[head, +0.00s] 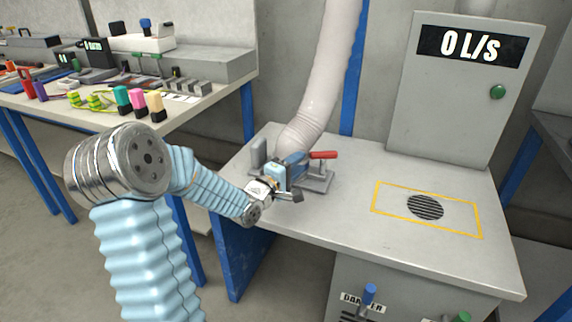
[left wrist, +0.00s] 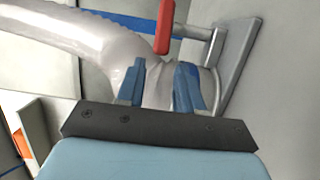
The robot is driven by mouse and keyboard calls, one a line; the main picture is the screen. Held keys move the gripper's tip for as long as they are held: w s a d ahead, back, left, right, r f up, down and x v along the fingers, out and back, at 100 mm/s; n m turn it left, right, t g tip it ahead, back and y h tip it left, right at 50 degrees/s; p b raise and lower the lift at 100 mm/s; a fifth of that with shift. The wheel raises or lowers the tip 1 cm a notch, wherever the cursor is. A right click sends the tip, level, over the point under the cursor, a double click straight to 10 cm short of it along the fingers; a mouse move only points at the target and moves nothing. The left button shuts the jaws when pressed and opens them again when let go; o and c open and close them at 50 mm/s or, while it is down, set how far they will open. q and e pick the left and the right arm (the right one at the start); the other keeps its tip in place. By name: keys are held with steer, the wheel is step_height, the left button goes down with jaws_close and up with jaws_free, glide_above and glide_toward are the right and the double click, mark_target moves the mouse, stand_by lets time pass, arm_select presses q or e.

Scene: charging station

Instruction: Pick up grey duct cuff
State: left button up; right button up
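The grey duct cuff (left wrist: 157,92) is at the end of the pale flexible duct (head: 318,80), low in a metal fixture with a red handle (head: 323,155). In the head view my left gripper (head: 290,170) is at the fixture and hides most of the cuff. In the left wrist view the blue fingers of my left gripper (left wrist: 157,70) stand apart, with the cuff showing between and behind them. I cannot tell whether they touch it. My right gripper is not in view.
The fixture's base (head: 318,182) stands on a grey worktop (head: 345,220). To the right are a yellow-framed round vent (head: 425,207) and a grey cabinet reading 0 L/S (head: 450,100). A second bench (head: 190,105) with several tools and connectors stands at left. The worktop's front is clear.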

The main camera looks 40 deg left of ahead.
arm_select(q)
steer(key=w, duration=0.4)
steer(key=shift+d, duration=0.25)
jaws_close()
